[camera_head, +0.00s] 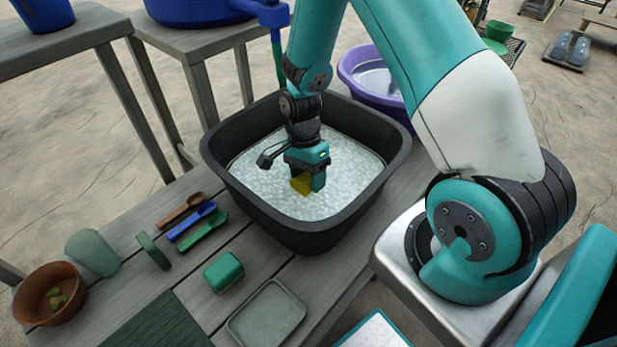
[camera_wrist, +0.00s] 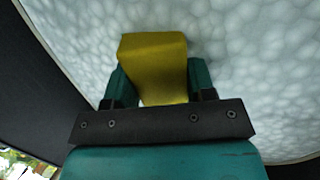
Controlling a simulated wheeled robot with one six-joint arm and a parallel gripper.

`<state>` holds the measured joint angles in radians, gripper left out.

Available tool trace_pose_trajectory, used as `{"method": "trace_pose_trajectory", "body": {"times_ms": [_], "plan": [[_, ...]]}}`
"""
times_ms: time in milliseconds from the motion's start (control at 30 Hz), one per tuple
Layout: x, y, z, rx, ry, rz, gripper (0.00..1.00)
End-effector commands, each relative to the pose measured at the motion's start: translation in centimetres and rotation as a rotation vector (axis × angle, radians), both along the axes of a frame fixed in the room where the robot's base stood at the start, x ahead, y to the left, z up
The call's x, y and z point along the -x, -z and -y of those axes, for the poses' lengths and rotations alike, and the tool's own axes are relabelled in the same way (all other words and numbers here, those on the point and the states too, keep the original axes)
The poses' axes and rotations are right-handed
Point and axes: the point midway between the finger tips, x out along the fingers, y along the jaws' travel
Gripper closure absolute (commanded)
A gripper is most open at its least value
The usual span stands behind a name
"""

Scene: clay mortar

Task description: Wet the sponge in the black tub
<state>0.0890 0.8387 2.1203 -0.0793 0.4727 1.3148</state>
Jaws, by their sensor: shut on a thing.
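The black tub (camera_head: 298,232) stands on the wooden bench and holds pale, rippled water (camera_head: 345,160). My gripper (camera_head: 307,185) is inside the tub's rim, pointing down, and is shut on the yellow sponge (camera_head: 300,184). In the wrist view the sponge (camera_wrist: 155,68) sits between the two teal fingers, with the pale water beyond it. The fingers partly hide the sponge. I cannot tell whether the sponge touches the water.
On the bench (camera_head: 217,319) left of the tub lie brown, blue and green scoops (camera_head: 192,220), a green block (camera_head: 223,271), a grey-green tray (camera_head: 266,315) and a terracotta bowl (camera_head: 48,297). A purple basin (camera_head: 352,68) stands behind the tub.

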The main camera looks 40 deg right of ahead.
Motion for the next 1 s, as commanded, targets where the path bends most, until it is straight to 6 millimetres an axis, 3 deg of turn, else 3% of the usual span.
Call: {"method": "trace_pose_trajectory", "body": {"times_ms": [167, 1000], "plan": [[0.0, -0.7, 0.0, 0.000, 0.000, 0.000, 0.69], [0.0, -11.4, 0.0, 0.000, 0.000, 0.001, 0.69]]}}
